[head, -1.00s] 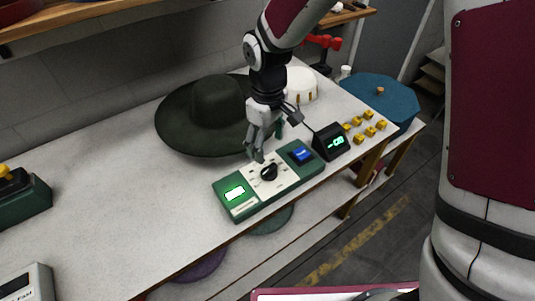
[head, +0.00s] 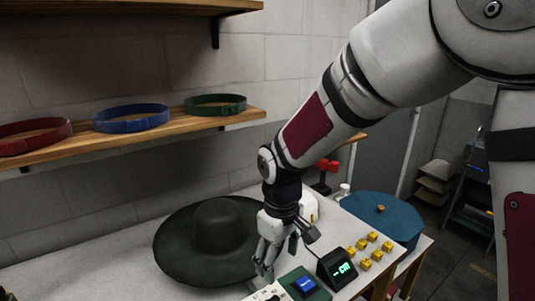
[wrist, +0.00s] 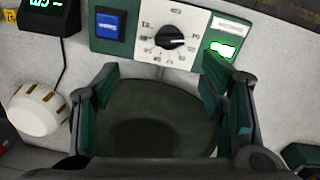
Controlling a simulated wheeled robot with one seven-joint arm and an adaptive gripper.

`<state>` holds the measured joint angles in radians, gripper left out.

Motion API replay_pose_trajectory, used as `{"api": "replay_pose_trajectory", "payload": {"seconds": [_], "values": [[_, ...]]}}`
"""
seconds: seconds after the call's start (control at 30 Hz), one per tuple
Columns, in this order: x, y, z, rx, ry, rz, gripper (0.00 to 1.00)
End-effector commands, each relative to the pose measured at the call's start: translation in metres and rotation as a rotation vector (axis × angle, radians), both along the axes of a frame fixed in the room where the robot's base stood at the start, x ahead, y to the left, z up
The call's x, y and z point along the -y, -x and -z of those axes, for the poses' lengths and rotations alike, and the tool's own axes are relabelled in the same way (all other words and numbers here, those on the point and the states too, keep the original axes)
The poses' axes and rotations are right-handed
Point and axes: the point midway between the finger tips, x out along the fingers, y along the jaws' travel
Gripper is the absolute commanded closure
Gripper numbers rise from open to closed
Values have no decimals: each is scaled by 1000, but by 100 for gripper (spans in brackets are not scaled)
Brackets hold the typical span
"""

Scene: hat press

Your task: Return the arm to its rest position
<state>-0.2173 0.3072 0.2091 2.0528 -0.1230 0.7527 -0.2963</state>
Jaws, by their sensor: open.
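My gripper (head: 268,262) is above the bench, in front of the dark green wide-brimmed hat (head: 195,250), with empty jaws. In the wrist view my gripper (wrist: 165,95) shows two green-padded fingers spread wide apart. The hat (wrist: 160,125) shows between and below the fingers. Beyond the fingertips is the green control panel (wrist: 128,47) with a black dial (wrist: 170,37), a blue button (wrist: 108,27) and a lit green display (wrist: 222,48). Nothing is held. The head view shows only part of the panel (head: 318,294).
A small black display (head: 338,268) stands beside the panel, near several yellow blocks (head: 364,262). A blue round lid-like object (head: 385,215) is at the right. A wooden shelf (head: 90,150) carries red, blue (head: 130,118) and green bands. A white dome (wrist: 38,108) is near my gripper.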

Motion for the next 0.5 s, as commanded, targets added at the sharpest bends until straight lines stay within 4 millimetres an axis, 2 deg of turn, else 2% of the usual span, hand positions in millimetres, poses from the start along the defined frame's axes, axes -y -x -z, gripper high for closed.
{"api": "replay_pose_trajectory", "payload": {"seconds": [0.03, 0.2, 0.5], "values": [[13, 4, -19, 28, -1, 39, 35], [53, 26, -70, 111, -11, 183, 35], [113, 86, -135, 245, -62, 440, 35]]}}
